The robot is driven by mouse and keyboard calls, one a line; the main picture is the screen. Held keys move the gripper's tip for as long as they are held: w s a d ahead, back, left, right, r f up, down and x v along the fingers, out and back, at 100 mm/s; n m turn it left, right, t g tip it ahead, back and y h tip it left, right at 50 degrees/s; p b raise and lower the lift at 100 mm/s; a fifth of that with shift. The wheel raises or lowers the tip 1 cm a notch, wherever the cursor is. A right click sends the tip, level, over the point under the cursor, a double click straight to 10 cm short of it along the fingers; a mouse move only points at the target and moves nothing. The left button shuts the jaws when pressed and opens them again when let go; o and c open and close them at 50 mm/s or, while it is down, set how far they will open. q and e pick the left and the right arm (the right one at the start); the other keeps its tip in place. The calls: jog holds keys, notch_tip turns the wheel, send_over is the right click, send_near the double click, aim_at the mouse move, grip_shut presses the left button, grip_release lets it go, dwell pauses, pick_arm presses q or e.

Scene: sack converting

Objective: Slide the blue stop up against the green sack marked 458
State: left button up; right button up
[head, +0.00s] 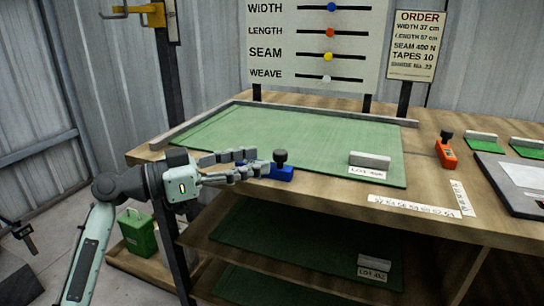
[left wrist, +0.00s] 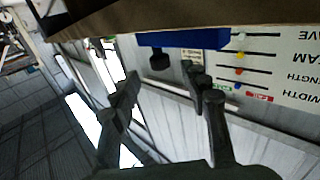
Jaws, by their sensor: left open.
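The green sack (head: 300,139) lies flat on the upper bench top. A label at its front right looks like LOT 458, though the print is small. The blue stop (head: 280,172), with a black knob, sits at the bench's front edge beside the sack's near edge; I cannot tell whether they touch. In the left wrist view the blue stop (left wrist: 185,40) shows at the top, beyond the fingers. My left gripper (head: 254,162) is open and empty, its fingertips close to the stop's left side. It also shows in the left wrist view (left wrist: 165,85). My right gripper is out of view.
A grey block (head: 369,160) rests on the sack's front right. A white ruler (head: 414,207) lies along the front edge. An orange stop (head: 446,152) stands farther right. A lower shelf holds another green sack (head: 300,245). A settings board (head: 315,45) stands behind.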

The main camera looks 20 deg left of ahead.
pick_arm(q)
jog(key=v, duration=0.5)
jog(key=shift+s+a, duration=0.15)
jog(key=shift+s, duration=0.05)
